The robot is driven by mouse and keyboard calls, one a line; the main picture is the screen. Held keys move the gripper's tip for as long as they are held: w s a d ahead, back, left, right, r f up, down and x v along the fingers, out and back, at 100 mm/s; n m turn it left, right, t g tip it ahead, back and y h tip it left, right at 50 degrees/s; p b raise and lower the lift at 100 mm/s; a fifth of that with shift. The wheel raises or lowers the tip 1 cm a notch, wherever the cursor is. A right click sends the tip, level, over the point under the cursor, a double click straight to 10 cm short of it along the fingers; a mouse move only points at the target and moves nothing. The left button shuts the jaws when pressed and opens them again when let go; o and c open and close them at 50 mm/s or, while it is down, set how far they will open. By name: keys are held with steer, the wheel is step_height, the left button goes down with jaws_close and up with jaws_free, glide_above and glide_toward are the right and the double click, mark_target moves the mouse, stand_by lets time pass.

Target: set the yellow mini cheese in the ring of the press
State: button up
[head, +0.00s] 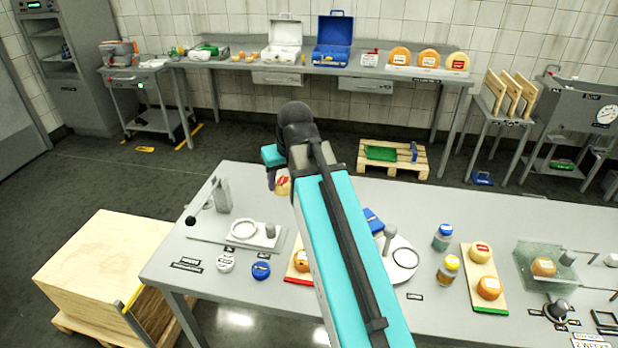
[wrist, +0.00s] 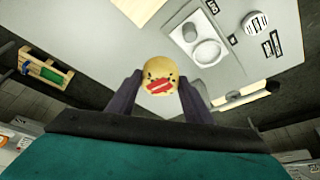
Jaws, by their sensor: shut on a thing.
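The yellow mini cheese (head: 283,187), with a red label, is held between the fingers of my gripper (head: 277,177), above the back left part of the table. In the wrist view the cheese (wrist: 160,76) sits between the two dark fingertips (wrist: 160,84), its label facing the camera. The press has a flat pale base (head: 209,237) with an upright and a dark-knobbed lever (head: 205,210) at its left. Its ring (head: 244,230) lies on the base, below and left of the cheese in the head view. The ring (wrist: 206,52) looks empty and apart from the cheese in the wrist view.
A short grey cylinder (head: 270,230) stands right of the ring. A white tin (head: 226,262) and a blue tin (head: 261,270) stand in front of the press. A red-edged board (head: 298,278) with a cheese is partly hidden by my arm.

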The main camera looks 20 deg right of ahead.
steer(key=a, duration=0.8)
steer(key=shift+s+r, duration=0.25)
steer(key=shift+r, duration=0.2)
